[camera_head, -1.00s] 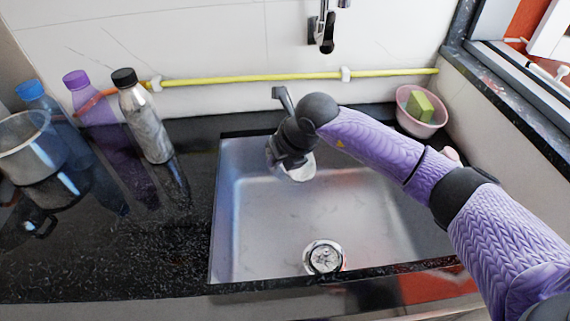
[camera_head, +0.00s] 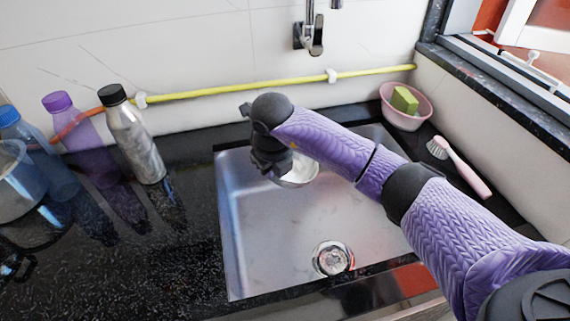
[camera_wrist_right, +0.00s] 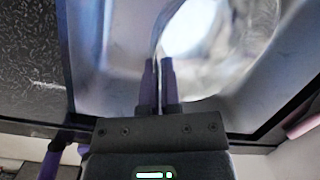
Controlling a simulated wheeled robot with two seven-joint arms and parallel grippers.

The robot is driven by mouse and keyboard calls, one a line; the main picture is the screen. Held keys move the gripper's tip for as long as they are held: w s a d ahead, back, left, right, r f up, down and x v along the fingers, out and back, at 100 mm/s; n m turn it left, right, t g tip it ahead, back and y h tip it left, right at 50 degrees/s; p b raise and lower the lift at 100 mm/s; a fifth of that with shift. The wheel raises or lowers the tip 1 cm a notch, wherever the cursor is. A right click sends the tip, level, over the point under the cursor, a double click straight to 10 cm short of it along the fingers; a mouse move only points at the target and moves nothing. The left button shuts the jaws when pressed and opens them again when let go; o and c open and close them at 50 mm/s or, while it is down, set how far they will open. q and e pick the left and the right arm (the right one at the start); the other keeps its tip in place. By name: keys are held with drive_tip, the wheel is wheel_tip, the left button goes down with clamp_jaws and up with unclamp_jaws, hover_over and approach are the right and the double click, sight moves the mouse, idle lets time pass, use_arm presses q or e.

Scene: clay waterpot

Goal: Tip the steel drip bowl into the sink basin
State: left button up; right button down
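The steel drip bowl (camera_head: 302,173) is over the back part of the sink basin (camera_head: 290,235), partly hidden behind my right gripper. In the right wrist view the bowl (camera_wrist_right: 215,45) is large and blurred, with its bright inside showing. My right gripper (camera_head: 272,168) points down over the basin. In the wrist view its two fingers (camera_wrist_right: 159,82) are close together on the bowl's rim. The bowl's exact tilt and whether liquid is in it cannot be told. My left gripper is out of view.
A drain (camera_head: 332,258) is in the basin floor. A pink bowl with a sponge (camera_head: 405,100) and a brush (camera_head: 462,168) are at the right. Bottles (camera_head: 133,135) and a translucent container (camera_head: 18,180) stand at the left. A tap (camera_head: 309,35) is on the wall.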

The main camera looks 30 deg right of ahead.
drive_tip(key=shift+w+a+f+g+h+b, duration=0.1)
drive_tip(key=shift+a+f+g+h+b, duration=0.1)
drive_tip(key=shift+f+g+h+b, duration=0.4)
drive_tip(key=shift+p, duration=0.35)
drive_tip(key=shift+g+h, duration=0.3)
drive_tip(key=shift+h, duration=0.6)
wheel_tip(320, 180, up, 5)
drive_tip(key=p, duration=0.3)
